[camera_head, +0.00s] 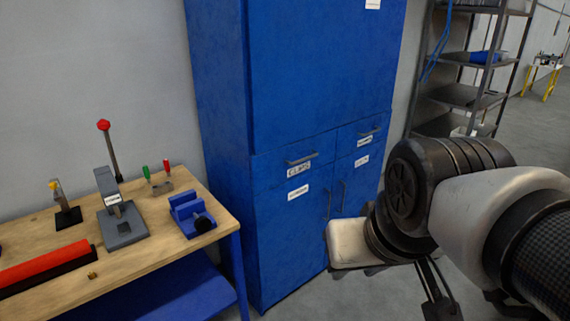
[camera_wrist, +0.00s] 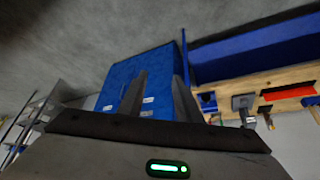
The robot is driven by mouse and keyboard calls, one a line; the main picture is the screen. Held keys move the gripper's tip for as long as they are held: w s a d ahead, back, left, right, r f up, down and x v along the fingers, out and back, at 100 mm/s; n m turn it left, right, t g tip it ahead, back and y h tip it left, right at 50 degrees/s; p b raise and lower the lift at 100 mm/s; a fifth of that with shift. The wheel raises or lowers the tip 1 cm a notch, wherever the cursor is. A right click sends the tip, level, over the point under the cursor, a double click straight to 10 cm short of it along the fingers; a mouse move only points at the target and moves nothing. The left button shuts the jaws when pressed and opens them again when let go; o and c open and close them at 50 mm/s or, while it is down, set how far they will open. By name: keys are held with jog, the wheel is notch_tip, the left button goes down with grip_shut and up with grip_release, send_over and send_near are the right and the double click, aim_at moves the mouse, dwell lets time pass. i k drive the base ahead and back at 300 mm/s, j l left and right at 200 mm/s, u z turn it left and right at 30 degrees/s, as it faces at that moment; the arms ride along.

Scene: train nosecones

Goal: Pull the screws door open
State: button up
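A tall blue cabinet (camera_head: 300,90) stands against the wall in the head view. It has a large upper panel, a wide left drawer with a bar handle (camera_head: 302,158) and a narrower right drawer (camera_head: 362,140). Below are a left lower door (camera_head: 290,245) and a right lower door (camera_head: 360,185), with upright handles near their shared edge. All look closed. The small labels are too blurred to tell which door is for screws. In the wrist view the cabinet (camera_wrist: 118,78) is tilted behind my gripper (camera_wrist: 160,77). Its two fingers are apart with nothing between them, away from the handles.
A wooden workbench (camera_head: 140,262) at left holds a blue vise (camera_head: 192,215), a grey press and a red bar. A metal shelf rack (camera_head: 470,95) stands right of the cabinet. My arm covers the lower right of the head view. Some floor shows before the cabinet.

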aim_at(291, 217)
jog(key=i+l+z, duration=0.3)
jog(key=i, duration=0.85)
jog(key=i+z, duration=0.3)
jog(key=i, duration=0.85)
